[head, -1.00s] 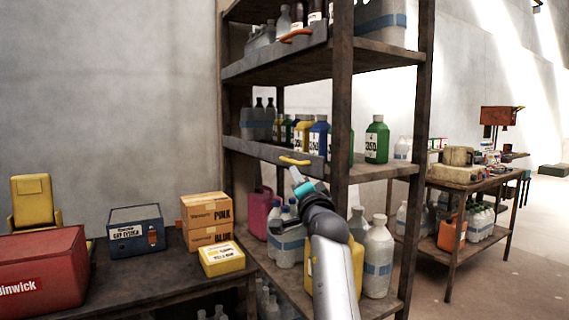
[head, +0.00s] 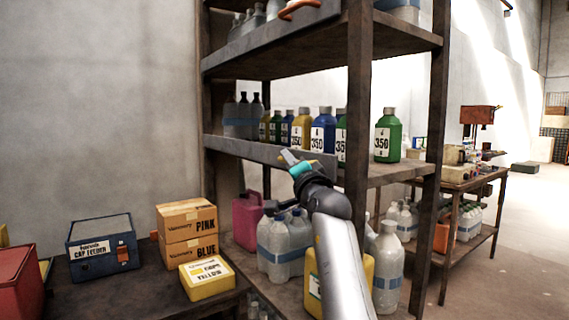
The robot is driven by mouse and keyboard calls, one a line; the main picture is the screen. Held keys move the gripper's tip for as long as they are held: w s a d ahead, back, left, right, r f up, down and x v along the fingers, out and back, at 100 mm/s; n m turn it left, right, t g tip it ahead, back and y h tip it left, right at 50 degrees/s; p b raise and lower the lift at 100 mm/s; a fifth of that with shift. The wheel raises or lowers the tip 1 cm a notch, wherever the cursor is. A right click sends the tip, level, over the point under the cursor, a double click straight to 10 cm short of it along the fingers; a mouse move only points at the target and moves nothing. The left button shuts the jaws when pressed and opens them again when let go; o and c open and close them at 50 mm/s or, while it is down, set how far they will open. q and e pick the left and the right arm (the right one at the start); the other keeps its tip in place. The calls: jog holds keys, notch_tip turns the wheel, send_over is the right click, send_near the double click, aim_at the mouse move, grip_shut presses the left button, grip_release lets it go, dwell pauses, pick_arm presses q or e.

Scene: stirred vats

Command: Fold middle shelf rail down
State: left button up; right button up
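The middle shelf rail (head: 240,148) is a dark grey bar along the front edge of the shelf that holds the coloured bottles. How far the rail is tilted is hard to tell.
Yellow, blue and green bottles (head: 301,130) stand behind the rail. The upper shelf has an orange handle (head: 300,8). A shelf post (head: 357,120) stands right of my gripper. Clear bottles (head: 285,245) and a pink jug (head: 246,218) are below. Boxes (head: 187,232) sit on a left table.

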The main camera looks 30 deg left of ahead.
pick_arm(q)
jog(key=shift+w, duration=0.1)
jog(key=shift+r, duration=0.1)
grip_shut()
dwell(0.4)
